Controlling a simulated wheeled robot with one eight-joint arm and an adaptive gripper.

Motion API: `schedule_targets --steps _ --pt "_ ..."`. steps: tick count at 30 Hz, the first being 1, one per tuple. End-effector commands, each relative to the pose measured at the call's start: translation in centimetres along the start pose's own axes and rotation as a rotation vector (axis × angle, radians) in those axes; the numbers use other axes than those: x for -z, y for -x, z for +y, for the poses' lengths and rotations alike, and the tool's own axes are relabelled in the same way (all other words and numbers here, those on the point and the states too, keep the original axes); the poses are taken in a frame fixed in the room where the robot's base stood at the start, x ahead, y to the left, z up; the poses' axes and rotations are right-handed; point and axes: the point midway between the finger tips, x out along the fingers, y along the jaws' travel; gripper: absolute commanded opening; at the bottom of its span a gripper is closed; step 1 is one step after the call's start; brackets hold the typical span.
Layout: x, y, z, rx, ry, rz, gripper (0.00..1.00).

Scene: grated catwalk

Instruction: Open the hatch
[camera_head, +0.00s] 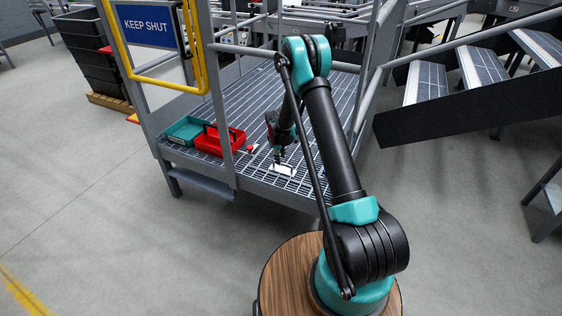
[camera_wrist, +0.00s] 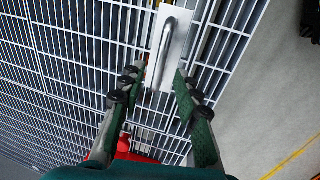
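A pale metal plate (camera_wrist: 178,30) with a raised silver bar handle (camera_wrist: 163,50) lies on the grating. In the head view the plate (camera_head: 284,170) shows as a small white patch on the catwalk floor. I see no clear outline of a hatch panel around it. My gripper (camera_wrist: 158,78) is open, one finger on each side of the handle's near end in the wrist view. Nothing is held between the fingers, and I cannot tell how high they are above the plate. In the head view my gripper (camera_head: 281,156) points down just above the plate.
A red toolbox (camera_head: 222,141) and a teal tray (camera_head: 187,130) stand left of the plate on the grating (camera_head: 255,105). A small red object (camera_head: 250,149) lies nearby. Railings, a yellow gate (camera_head: 202,70) marked KEEP SHUT and stairs (camera_head: 475,68) surround the platform.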

Motion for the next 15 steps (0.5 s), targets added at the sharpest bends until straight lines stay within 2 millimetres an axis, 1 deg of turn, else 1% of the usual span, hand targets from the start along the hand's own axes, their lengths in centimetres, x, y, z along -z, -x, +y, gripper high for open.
schedule_targets --steps 1,3,6,15 --pt "0.0 -0.7 0.0 0.0 0.0 0.0 0.33" --pt "0.0 -1.4 0.0 0.0 0.0 0.0 0.33" --pt "0.0 -2.1 0.0 0.0 0.0 0.0 0.33" --pt "0.0 -2.5 0.0 0.0 0.0 0.0 0.33"
